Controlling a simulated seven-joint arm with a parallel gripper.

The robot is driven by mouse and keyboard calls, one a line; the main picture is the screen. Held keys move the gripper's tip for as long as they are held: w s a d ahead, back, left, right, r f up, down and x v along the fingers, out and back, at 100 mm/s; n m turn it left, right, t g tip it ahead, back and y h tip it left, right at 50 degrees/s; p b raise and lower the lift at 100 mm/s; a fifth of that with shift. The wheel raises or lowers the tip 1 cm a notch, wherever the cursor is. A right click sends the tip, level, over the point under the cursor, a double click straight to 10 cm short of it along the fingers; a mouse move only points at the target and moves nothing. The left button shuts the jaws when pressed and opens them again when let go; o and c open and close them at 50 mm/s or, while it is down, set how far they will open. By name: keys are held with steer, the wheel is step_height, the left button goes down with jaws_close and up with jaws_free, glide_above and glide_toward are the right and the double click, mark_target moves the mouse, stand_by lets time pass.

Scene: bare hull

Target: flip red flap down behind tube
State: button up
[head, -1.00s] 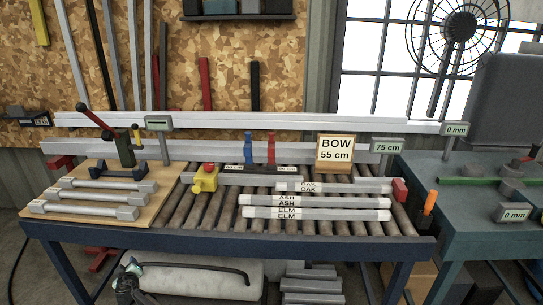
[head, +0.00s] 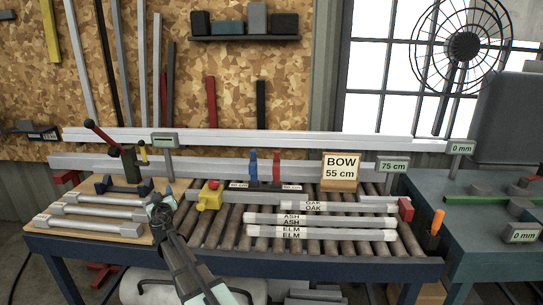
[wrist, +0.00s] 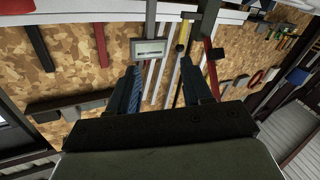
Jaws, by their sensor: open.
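The red flap (head: 276,167) stands upright beside an upright blue flap (head: 253,166) on a dark base at the back of the roller bench in the head view. Labelled white tubes lie across the rollers in front: oak (head: 345,206), ash (head: 345,220) and elm (head: 345,234). My gripper (head: 158,201) is in front and left of the flaps, near the wooden board, well apart from the red flap. In the wrist view my gripper (wrist: 165,92) has its two fingers spread with nothing between them. I cannot make out the red flap in that view.
A yellow block with a red button (head: 209,196) stands between my gripper and the flaps. Grey bars (head: 105,210) lie on the wooden board (head: 60,226). A BOW 55 cm sign (head: 340,171) stands right of the flaps. Long rails run behind.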

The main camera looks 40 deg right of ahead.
steer(key=s+d+r+m+g+h, duration=0.2)
steer(key=s+d+m+h, duration=0.15)
steer(key=d, duration=0.65)
steer(key=s+d+r+m+g+h, duration=0.25)
steer(key=s+d, duration=0.25)
steer(key=d, duration=0.6)
steer(key=m+g+h, duration=0.3)
steer(key=m+g, duration=0.1)
steer(key=m, duration=0.1)
glide_toward(276, 156)
steer(key=shift+t, duration=0.25)
steer(key=x, duration=1.1)
steer(key=shift+d, duration=0.2)
jaws_close()
